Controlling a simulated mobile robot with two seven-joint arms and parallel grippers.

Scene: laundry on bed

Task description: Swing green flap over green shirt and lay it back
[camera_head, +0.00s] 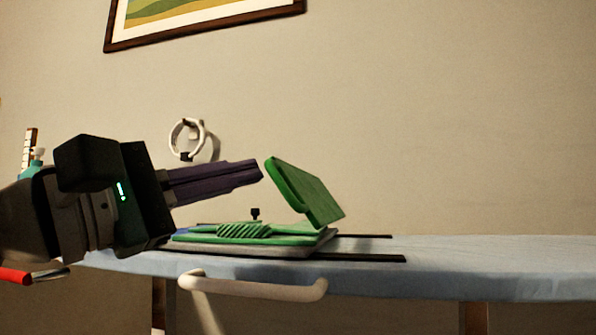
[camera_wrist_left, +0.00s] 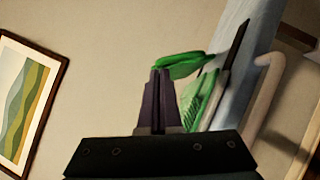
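The green flap (camera_head: 305,190) stands tilted up above the right part of the folding board, leaning up to the left. It also shows in the left wrist view (camera_wrist_left: 185,65), just beyond my fingertips. The green shirt (camera_head: 245,231) lies folded flat on the board, with a ribbed part on top; it shows in the left wrist view too (camera_wrist_left: 200,98). My left gripper (camera_head: 260,170) is above the shirt, its purple fingers together and pointing at the flap's upper left edge. I see nothing between the fingers; contact with the flap cannot be told. My right gripper is not in view.
The blue ironing board (camera_head: 480,265) carries everything, and its right side is clear. Black rails (camera_head: 365,258) run under the folding board. A pale curved handle (camera_head: 255,288) sticks out in front. A white ring (camera_head: 187,138) hangs on the wall, and a framed picture (camera_head: 200,20) hangs above.

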